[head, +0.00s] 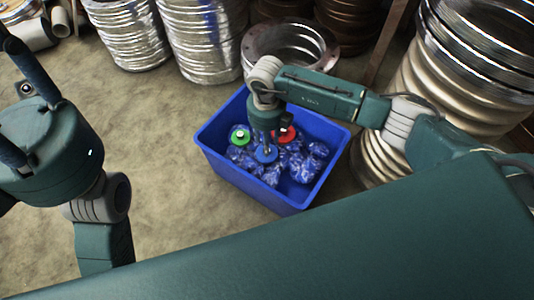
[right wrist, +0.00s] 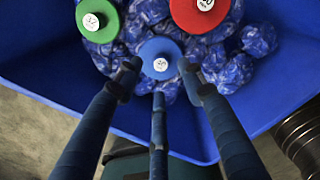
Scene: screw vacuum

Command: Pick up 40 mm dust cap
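A blue round dust cap (right wrist: 161,58) with a white label lies among blue plastic bags in the blue crate; the head view shows it too (head: 265,154). A green cap (right wrist: 97,20) lies to its left and a red cap (right wrist: 199,10) to its upper right. I cannot read the label sizes surely. My right gripper (right wrist: 158,76) reaches down into the crate, its three fingers spread around the near side of the blue cap. The fingertips are close to its edge; contact is unclear. My left gripper (head: 12,105) is at the left edge, fingertips cut off.
The blue crate (head: 228,184) stands on the floor (head: 165,220), with walls close around my right gripper. Silver ducts (head: 200,40) and a flanged ring (head: 292,45) stand behind it. A large ribbed pipe stack (head: 430,80) stands to its right. The floor left of the crate is clear.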

